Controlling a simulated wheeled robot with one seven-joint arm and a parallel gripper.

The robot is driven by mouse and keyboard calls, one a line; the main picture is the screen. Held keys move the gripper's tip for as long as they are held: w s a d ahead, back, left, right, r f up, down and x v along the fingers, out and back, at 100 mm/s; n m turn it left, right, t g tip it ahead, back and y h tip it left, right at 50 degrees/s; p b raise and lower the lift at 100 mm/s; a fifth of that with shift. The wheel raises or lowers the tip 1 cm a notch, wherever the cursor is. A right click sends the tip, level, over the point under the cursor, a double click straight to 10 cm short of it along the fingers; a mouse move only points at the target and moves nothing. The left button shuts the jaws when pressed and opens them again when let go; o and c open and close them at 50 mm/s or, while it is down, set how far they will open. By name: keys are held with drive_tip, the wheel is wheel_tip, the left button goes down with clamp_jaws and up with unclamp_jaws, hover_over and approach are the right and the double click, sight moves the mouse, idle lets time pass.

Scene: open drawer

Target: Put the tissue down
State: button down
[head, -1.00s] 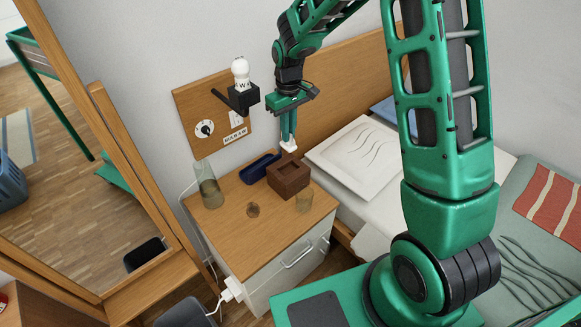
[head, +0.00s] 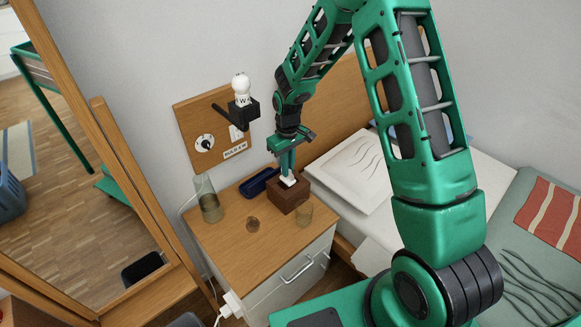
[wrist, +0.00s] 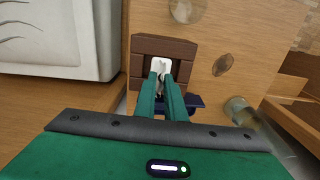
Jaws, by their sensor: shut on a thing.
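A small white tissue (wrist: 161,65) is pinched between the fingertips of my gripper (wrist: 162,78) in the wrist view. In the head view my gripper (head: 287,174) points down at the brown wooden box (head: 288,198) on the nightstand, and the white tissue (head: 289,180) shows at the box's open top. The box (wrist: 158,47) lies around the tissue in the wrist view. My fingers hide part of the box's opening, and I cannot tell whether the tissue touches the box's inside.
On the nightstand top (head: 232,225), a dark blue tray (head: 257,183) lies behind the box. A tall glass (head: 208,200) stands at the left, a small amber glass (head: 304,214) at the right, and a small brown item (head: 253,224) in front. The bed with a pillow (head: 350,170) is at the right.

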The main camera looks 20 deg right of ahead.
drive_tip(key=shift+f, duration=0.1)
drive_tip(key=c, duration=1.8)
unclamp_jaws()
drive_tip(key=shift+c, duration=0.2)
wheel_tip(320, 180, up, 12)
drive_tip(key=s+d+r+m, duration=0.3)
drive_tip(key=s+d+r, duration=0.35)
drive_tip(key=s, duration=0.25)
drive_tip(key=s+d+r+m, duration=0.2)
drive_tip(key=s+d+r, duration=0.3)
drive_tip(key=s+d, duration=0.3)
drive_tip(key=s+d+r+m, duration=0.1)
drive_tip(key=s+d+m, duration=0.1)
drive_tip(key=s, duration=0.8)
drive_tip(key=s+d+m, duration=0.2)
drive_tip(key=s+m, duration=0.1)
drive_tip(key=s, duration=0.7)
drive_tip(key=shift+s+r+m, duration=0.15)
drive_tip(key=shift+r+m, duration=0.2)
drive_tip(key=shift+m, duration=0.05)
drive_tip(key=shift+o, duration=0.6)
